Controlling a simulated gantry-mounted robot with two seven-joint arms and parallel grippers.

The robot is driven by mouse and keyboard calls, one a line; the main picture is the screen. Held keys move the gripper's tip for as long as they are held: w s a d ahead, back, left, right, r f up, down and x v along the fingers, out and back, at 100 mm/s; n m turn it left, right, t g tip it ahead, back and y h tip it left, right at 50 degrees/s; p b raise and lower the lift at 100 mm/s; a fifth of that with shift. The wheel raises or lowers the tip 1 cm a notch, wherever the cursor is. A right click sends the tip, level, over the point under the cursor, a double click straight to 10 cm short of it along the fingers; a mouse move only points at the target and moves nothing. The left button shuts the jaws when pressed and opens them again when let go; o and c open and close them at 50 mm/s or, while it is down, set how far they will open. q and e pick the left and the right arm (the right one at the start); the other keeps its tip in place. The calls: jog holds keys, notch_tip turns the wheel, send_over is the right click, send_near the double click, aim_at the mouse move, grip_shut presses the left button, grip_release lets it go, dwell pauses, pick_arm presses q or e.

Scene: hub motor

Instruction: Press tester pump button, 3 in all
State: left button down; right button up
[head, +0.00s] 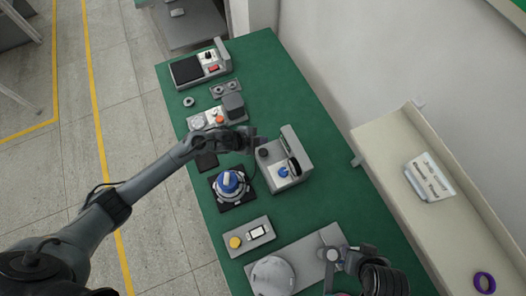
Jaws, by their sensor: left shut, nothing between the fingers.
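The tester (291,178) is a grey box with a raised back panel, standing mid-table. A blue button (283,172) and a dark round knob (264,153) show on it. I cannot tell from the picture which is the pump button. My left gripper (260,142) is shut and empty at the tester's upper left corner, close to the knob. Whether it touches the tester cannot be seen. My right gripper (334,255) is at the bottom, over the right end of a grey plate; its fingers are too unclear to read.
A blue-topped hub motor (230,182) sits on a black pad left of the tester. Nearer are a box with a yellow button (235,242) and a pale dome (271,276). Other devices (187,70) stand farther back. A tray (399,145) lies right of the green table (285,75).

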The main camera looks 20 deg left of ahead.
pick_arm(q)
jog(key=shift+f, duration=0.1)
pick_arm(e)
jog(key=shift+f, duration=0.1)
pick_arm(q)
jog(key=b, duration=0.6)
send_over(265, 151)
jog(key=s+a, duration=0.1)
jog(key=s, duration=0.1)
jog(key=f, duration=0.6)
jog(key=shift+w+f, duration=0.1)
jog(key=shift+w, duration=0.1)
jog(key=shift+f+b, duration=1)
jog(key=shift+f, duration=0.2)
pick_arm(e)
notch_tip(265, 151, down, 8)
pick_arm(q)
jog(key=shift+f, duration=0.15)
jog(key=shift+f, duration=0.3)
pick_arm(e)
jog(key=shift+d+f, duration=0.1)
jog(key=shift+d, duration=0.05)
